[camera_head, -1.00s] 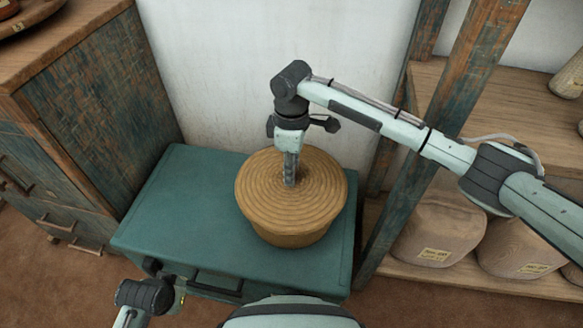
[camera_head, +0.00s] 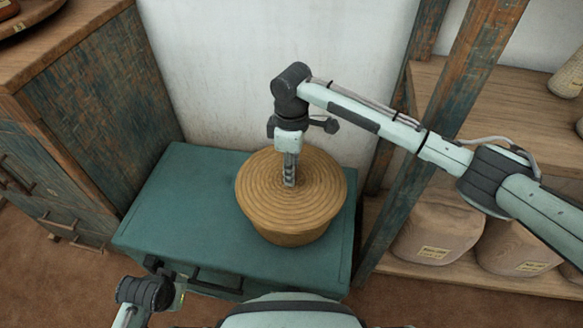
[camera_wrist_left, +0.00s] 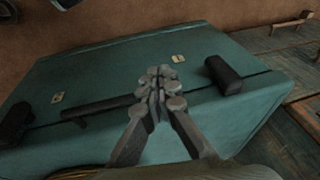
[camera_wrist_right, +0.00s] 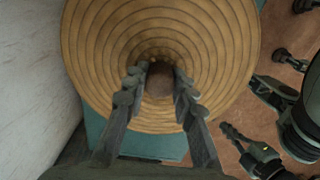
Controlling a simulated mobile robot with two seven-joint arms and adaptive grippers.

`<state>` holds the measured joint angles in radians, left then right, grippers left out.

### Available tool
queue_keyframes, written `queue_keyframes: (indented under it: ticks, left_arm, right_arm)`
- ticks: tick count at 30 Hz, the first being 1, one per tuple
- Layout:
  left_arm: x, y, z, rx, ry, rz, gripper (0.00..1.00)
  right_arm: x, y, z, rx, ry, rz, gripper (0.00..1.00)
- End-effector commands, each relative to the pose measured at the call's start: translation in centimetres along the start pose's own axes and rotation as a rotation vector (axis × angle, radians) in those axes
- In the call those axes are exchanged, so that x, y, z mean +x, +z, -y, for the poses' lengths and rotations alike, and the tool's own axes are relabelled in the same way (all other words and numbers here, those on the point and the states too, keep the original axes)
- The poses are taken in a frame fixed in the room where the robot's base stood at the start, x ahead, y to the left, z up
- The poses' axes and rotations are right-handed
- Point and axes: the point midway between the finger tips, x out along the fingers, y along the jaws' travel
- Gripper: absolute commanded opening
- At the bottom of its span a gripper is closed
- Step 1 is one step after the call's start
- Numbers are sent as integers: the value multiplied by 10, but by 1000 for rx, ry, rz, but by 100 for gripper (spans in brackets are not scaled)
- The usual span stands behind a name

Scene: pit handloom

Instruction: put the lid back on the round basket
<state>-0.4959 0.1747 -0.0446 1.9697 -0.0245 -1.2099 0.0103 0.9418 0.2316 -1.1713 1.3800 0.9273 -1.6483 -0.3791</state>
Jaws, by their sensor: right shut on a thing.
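The round basket (camera_head: 292,236) stands upright on the teal chest. Its ringed, woven lid (camera_head: 258,190) lies flat over its mouth; from above I cannot tell whether the rim is fully seated. My right gripper (camera_head: 289,182) points straight down at the lid's middle. In the right wrist view its fingers (camera_wrist_right: 158,95) are shut on the lid's brown knob (camera_wrist_right: 159,82), with the lid's rings (camera_wrist_right: 225,50) around it. My left gripper (camera_wrist_left: 157,88) is shut and empty, its fingertips together, in front of the chest, low at the left of the head view.
The teal chest (camera_head: 180,215) has free top to the left of the basket. A wooden cabinet (camera_head: 95,110) stands at left, a white wall behind. A wooden post (camera_head: 440,130) and shelves with sacks (camera_head: 440,228) stand close at right, under my right arm.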

Motion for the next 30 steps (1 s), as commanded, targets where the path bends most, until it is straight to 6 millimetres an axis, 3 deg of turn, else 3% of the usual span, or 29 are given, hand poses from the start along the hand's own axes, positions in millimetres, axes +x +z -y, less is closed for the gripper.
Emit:
queue_keyframes:
  ticks: [5, 6, 11, 17, 23, 30]
  left_arm:
    - [0, 0, 0, 0, 0, 0, 0]
    - [0, 0, 0, 0, 0, 0, 0]
    - [0, 0, 0, 0, 0, 0, 0]
    - [0, 0, 0, 0, 0, 0, 0]
    - [0, 0, 0, 0, 0, 0, 0]
    - [0, 0, 0, 0, 0, 0, 0]
  right_arm:
    - [0, 0, 0, 0, 1, 0, 0]
    - [0, 0, 0, 0, 1, 0, 29]
    - [0, 0, 0, 0, 1, 0, 49]
    - [0, 0, 0, 0, 1, 1, 50]
    - [0, 0, 0, 0, 0, 1, 70]
    - [0, 0, 0, 0, 0, 1, 70]
